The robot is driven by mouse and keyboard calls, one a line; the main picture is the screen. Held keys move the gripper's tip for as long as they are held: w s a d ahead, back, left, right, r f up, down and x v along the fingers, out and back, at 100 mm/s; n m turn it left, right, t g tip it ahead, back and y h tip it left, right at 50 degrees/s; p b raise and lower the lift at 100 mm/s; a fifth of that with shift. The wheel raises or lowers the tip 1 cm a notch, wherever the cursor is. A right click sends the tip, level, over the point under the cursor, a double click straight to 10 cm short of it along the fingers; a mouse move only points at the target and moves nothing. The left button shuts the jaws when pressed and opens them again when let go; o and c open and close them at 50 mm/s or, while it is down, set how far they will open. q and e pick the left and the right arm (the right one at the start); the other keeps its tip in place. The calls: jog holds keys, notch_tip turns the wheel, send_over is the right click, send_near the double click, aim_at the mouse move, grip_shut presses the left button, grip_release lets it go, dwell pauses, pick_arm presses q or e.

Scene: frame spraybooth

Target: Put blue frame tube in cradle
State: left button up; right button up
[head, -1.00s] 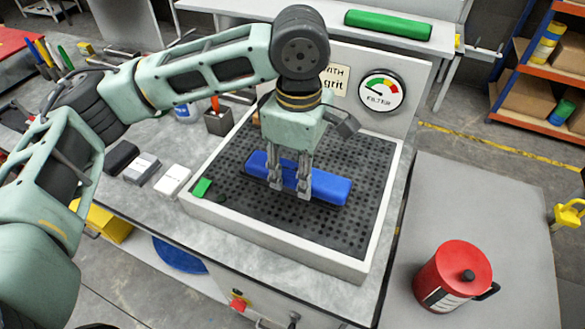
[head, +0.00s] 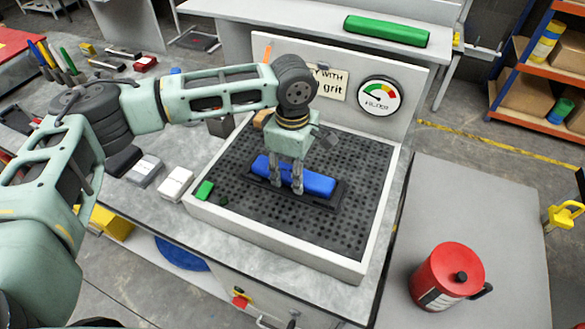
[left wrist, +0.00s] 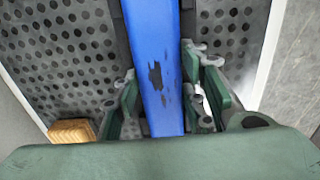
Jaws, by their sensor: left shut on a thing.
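The blue frame tube (head: 318,185) lies lengthwise along the dark cradle (head: 341,193) in the booth. The cradle shows as a dark rim around the tube, and most of it is hidden. My left gripper (head: 286,187) points down and is shut across the tube near its middle. In the left wrist view the tube (left wrist: 155,60) runs between both fingers, with dark scuffs on its top and dark cradle edges beside it. Whether the tube rests fully on the cradle floor I cannot tell. My right gripper is not in view.
The booth has a perforated dark floor (head: 340,226), a white rim and a back panel with a gauge (head: 379,96). A red canister (head: 448,272) stands on the grey surface at right.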

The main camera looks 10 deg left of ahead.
pick_arm(q)
jog(key=o, duration=1.3)
jog(key=shift+r, duration=0.4)
notch_tip(320, 180, up, 11)
jog(key=b, duration=0.1)
jog(key=shift+r+b, duration=0.2)
jog(key=shift+b, duration=0.15)
